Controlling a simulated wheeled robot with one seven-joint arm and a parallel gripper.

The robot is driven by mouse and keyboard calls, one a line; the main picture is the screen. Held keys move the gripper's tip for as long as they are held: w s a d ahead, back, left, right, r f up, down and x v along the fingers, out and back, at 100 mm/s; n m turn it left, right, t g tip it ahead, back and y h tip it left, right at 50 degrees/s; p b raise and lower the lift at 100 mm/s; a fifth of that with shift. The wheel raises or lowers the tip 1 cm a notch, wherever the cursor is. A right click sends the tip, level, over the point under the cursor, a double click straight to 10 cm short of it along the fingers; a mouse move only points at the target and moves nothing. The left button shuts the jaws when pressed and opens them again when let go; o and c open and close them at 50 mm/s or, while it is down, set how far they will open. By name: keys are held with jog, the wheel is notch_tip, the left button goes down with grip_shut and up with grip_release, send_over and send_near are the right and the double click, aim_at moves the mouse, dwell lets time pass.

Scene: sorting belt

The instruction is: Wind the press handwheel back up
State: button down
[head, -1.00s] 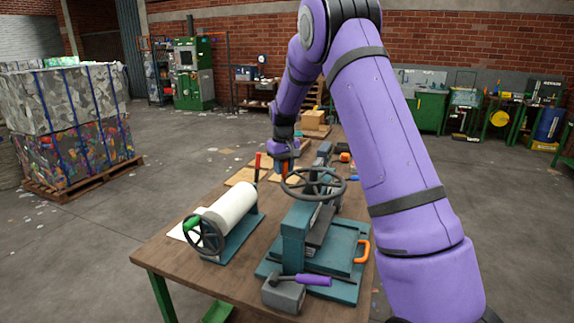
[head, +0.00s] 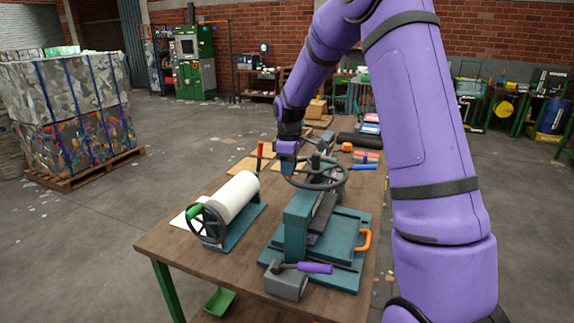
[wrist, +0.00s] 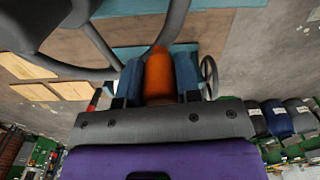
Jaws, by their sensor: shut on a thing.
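The press (head: 300,215) is a teal machine on the wooden table, with a dark grey spoked handwheel (head: 318,188) on top. My gripper (head: 287,165) is at the far left of the wheel's rim. In the wrist view, its blue fingers are shut on the wheel's orange knob (wrist: 158,78), one on each side of it. The thick dark rim and spokes of the handwheel (wrist: 90,35) show beside and beyond the knob. In the head view the fingers mostly hide the knob.
A roller with white material (head: 236,195) and its own small handwheel stands left of the press. An orange handle (head: 364,240) sits at the press's right side. A grey block with a purple-handled tool (head: 314,267) is at the front. Cardboard sheets and boxes lie behind.

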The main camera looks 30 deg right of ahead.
jog(key=shift+s+n, duration=0.3)
dwell(0.4)
jog(key=c, duration=0.8)
grip_release()
notch_tip(320, 180, up, 10)
jog(key=shift+r, duration=0.4)
